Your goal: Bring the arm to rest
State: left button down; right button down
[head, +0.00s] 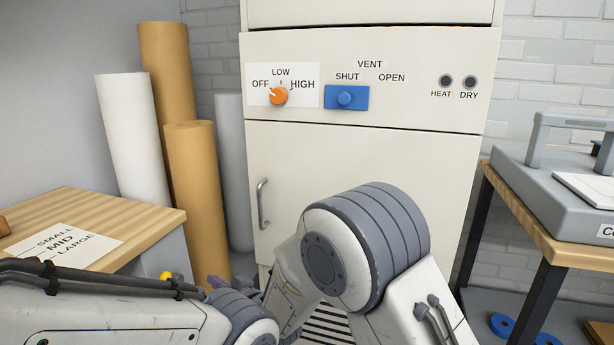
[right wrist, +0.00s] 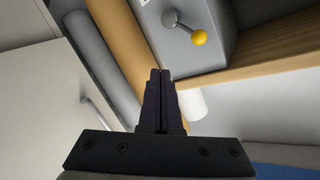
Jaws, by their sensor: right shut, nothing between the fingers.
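My right arm bends in front of the cabinet in the head view. My right gripper (head: 216,284) shows there only as a small dark purple piece, mostly hidden behind arm links. In the right wrist view its two dark fingers (right wrist: 160,75) are together, with nothing between them. Past the fingertips stand a grey box and a lever with a yellow ball (right wrist: 199,38); the ball also shows in the head view (head: 165,275). The fingers seem clear of these. My left gripper does not show.
A cream cabinet (head: 400,150) carries an orange dial (head: 278,96), its mark toward OFF, and a blue vent slider (head: 345,98) under SHUT. Both lamps are dark. Rolls (head: 196,190) and a wooden bench (head: 140,215) stand left; a table with a grey machine (head: 535,185) stands right.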

jog(key=s+d+n+g+h, duration=0.2)
jog(key=s+d+g+h, duration=0.35)
jog(key=s+d, duration=0.9)
jog(key=s+d+n+g+h, duration=0.35)
jog(key=s+d+g, duration=0.25)
jog(key=s+d, duration=0.85)
jog(key=s+a+r+p, duration=0.1)
jog(key=r+p, duration=1.4)
jog(key=s+a+r+p, duration=0.1)
jog(key=a+r+p, duration=0.1)
jog(key=r+p, duration=1.4)
jog(key=shift+s+a+r+m+h, duration=0.2)
jog(key=shift+a+r+m+h, duration=0.1)
jog(key=shift+m, duration=0.15)
jog(key=shift+t, duration=0.25)
